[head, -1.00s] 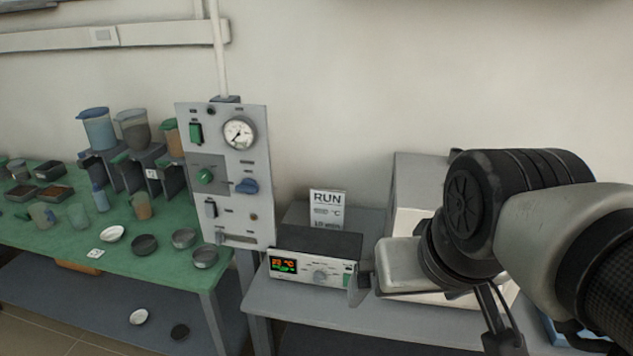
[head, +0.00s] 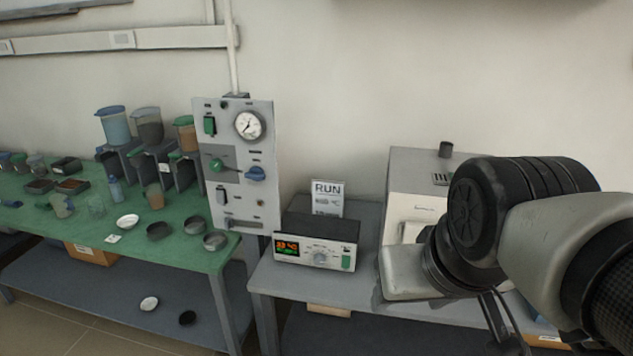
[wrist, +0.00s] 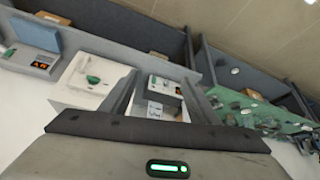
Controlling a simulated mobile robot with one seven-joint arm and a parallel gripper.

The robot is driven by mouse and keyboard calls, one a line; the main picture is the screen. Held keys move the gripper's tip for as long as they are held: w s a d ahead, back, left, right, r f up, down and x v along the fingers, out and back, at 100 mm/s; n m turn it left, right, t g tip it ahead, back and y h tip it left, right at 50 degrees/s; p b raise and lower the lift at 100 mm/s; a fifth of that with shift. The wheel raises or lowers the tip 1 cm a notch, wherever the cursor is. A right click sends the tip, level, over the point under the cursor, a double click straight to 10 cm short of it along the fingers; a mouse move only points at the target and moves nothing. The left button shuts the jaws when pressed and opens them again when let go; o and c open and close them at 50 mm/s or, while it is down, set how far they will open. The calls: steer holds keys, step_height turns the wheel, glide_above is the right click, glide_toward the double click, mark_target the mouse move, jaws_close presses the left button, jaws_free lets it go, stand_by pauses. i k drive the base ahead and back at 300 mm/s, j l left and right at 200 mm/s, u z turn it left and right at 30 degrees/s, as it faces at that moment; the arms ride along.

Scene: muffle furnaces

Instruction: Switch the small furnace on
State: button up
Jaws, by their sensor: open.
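A grey-white control box (head: 316,258) with a lit orange and green display, a knob and a green rocker switch (head: 346,262) sits on the grey bench. Whether the switch is pressed on is too small to tell. The white furnace (head: 413,185) stands to its right, partly hidden by my arm. My gripper (wrist: 160,88) is open and empty.
A RUN card (head: 327,198) stands behind the control box. A grey panel (head: 238,185) with gauge and switches rises to its left. The green table (head: 75,222) at left holds beakers and dishes. Another device with a lit display (wrist: 38,60) is in the wrist view.

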mark_target(346, 260)
steer(key=i+j, duration=0.7)
steer(key=i+l+u, duration=0.15)
steer(key=k+j+z, duration=0.1)
